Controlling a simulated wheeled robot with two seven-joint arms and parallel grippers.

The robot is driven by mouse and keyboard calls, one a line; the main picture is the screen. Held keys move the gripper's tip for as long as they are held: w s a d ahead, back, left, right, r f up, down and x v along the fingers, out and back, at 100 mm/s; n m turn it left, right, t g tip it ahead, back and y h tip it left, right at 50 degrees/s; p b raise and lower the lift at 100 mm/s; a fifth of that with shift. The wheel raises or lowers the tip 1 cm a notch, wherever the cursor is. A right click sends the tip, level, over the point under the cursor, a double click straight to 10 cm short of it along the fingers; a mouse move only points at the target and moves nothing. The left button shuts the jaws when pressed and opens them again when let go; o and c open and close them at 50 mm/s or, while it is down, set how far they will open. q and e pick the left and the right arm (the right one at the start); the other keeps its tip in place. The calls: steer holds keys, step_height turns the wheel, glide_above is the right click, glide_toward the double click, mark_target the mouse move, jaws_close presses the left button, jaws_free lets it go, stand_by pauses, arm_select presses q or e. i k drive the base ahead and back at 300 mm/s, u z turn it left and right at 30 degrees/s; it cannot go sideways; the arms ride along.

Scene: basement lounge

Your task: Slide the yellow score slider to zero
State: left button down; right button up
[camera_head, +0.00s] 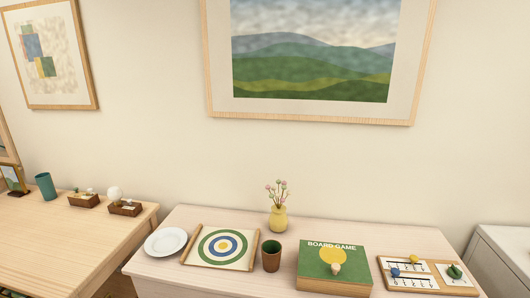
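A wooden score board (385,262) with white panels lies at the right end of the near table. The yellow slider (414,259) sits on the upper track, right of its middle. A blue slider (395,272) sits on the lower track, further left. The numbers beside the tracks are too small to read. Neither of my grippers is in view.
A green board game box (318,267) with a small pale piece on top lies left of the score board. A small green item (454,271) sits at the score board's right end.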

mark_target(414, 259)
steer(key=z, duration=1.25)
